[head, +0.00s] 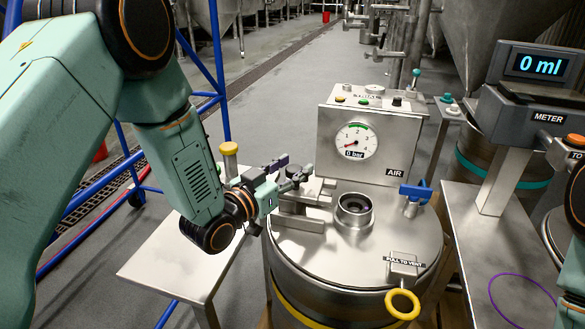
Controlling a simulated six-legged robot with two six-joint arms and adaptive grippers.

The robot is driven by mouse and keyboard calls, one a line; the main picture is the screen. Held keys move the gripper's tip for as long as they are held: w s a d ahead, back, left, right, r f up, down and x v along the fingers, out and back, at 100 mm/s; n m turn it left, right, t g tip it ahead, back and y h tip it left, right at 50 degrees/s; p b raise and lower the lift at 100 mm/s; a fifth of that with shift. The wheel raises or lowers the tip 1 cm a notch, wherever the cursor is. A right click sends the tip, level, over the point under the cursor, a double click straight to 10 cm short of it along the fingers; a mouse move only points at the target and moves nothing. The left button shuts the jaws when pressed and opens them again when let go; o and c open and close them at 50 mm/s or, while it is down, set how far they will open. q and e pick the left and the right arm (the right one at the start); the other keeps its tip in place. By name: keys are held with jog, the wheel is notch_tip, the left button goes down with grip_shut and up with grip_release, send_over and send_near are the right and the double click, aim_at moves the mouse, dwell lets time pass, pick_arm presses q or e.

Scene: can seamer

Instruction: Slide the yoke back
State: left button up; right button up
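My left gripper (289,171) reaches in from the left over the left part of a round steel vessel lid (325,258). Its two fingers are spread apart, with no object visible between them. Just below and beyond the fingers are steel blocks and a flat bar (297,222) on the lid, which look like the yoke; the gripper partly covers them. I cannot tell whether the fingers touch them. To their right a short round steel neck (354,212) with a dark opening stands clear of the bar. My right gripper is not in view.
Behind the lid stands an AIR box with a gauge (356,140) reading 0 bar. A blue-handled valve (416,192) and a yellow vent ring (402,304) are on the right. A steel side table (160,266) is left. A meter (541,66) reads 0 ml.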

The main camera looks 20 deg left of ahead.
pick_arm(q)
jog(key=shift+o, duration=0.3)
jog(key=shift+d, duration=0.15)
jog(key=v, duration=1.2)
dwell(0.4)
